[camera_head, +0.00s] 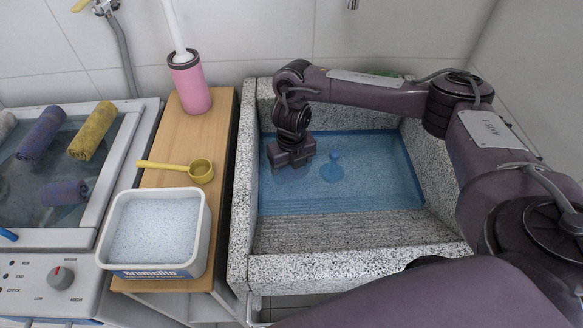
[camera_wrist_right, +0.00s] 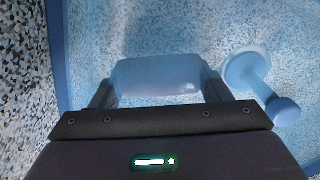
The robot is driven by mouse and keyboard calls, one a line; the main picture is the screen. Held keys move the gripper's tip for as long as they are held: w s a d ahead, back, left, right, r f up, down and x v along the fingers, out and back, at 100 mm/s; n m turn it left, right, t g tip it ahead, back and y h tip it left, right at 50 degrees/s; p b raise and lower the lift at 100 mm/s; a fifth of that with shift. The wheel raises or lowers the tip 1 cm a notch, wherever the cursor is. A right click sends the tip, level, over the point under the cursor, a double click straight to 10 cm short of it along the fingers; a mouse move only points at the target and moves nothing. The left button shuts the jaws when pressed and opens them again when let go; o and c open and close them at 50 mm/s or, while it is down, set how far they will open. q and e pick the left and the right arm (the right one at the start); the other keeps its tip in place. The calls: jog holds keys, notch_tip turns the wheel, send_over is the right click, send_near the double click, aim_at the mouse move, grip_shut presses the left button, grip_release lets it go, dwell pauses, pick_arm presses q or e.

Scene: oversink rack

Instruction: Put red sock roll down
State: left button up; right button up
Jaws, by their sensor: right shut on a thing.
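My right gripper (camera_head: 292,160) reaches down into the left part of the stone sink (camera_head: 340,232), its fingers at or under the blue water. In the right wrist view it is shut on a short roll (camera_wrist_right: 158,76), held crosswise between the two fingers. The roll looks pale blue there; no red shows on it. In the head view the roll is hidden by the gripper. Whether it touches the sink floor I cannot tell. My left gripper is not in view.
A blue stopper-like object (camera_head: 332,168) lies in the sink, right of the gripper. A wooden stand (camera_head: 160,178) on the left holds a powder tub (camera_head: 204,240), yellow scoop (camera_head: 200,171) and pink holder (camera_head: 190,85). A washer (camera_head: 88,215) with several rolls stands further left.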

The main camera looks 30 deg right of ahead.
jog(key=shift+f, duration=0.2)
jog(key=o, duration=0.9)
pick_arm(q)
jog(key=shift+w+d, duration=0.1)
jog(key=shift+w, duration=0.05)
pick_arm(e)
jog(key=shift+o, duration=0.2)
jog(key=shift+r+p, duration=0.3)
jog(key=shift+r, duration=0.25)
notch_tip(320, 180, up, 7)
jog(key=shift+r+p, duration=0.1)
jog(key=shift+p, duration=1.05)
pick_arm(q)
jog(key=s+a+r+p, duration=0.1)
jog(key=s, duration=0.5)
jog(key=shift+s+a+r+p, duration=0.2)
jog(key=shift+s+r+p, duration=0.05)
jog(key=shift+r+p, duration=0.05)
pick_arm(e)
jog(key=shift+r, duration=2.5)
